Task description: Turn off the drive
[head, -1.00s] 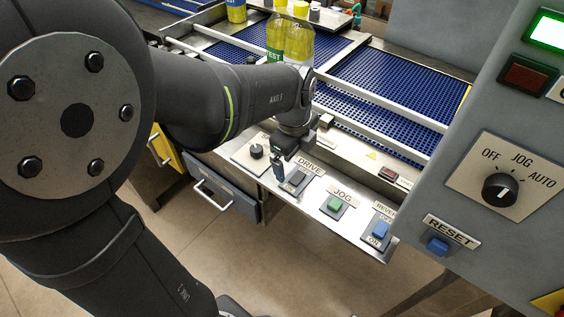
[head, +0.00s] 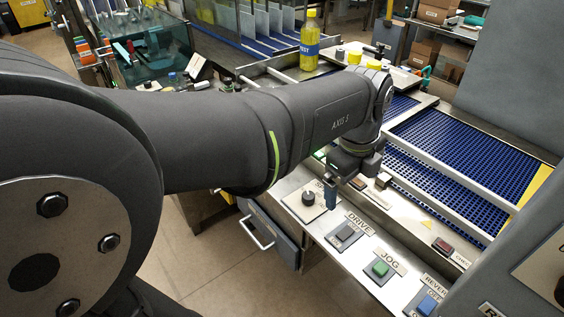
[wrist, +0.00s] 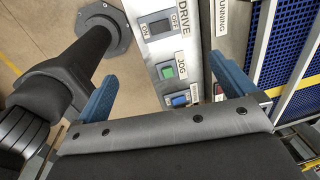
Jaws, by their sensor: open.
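I cannot tell which side is pressed. My gripper (head: 332,192) is above the strip, by the black knob and apart from the DRIVE switch. In the wrist view its blue fingers (wrist: 163,70) are spread wide with nothing between them.
The black knob (head: 328,201) is left of DRIVE. The green JOG button (head: 380,268) and blue REVERSE switch (head: 428,303) lie to its right. A blue mesh conveyor (head: 460,160) with rails runs behind. A yellow bottle (head: 309,42) stands farther back. A grey cabinet is at the right edge.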

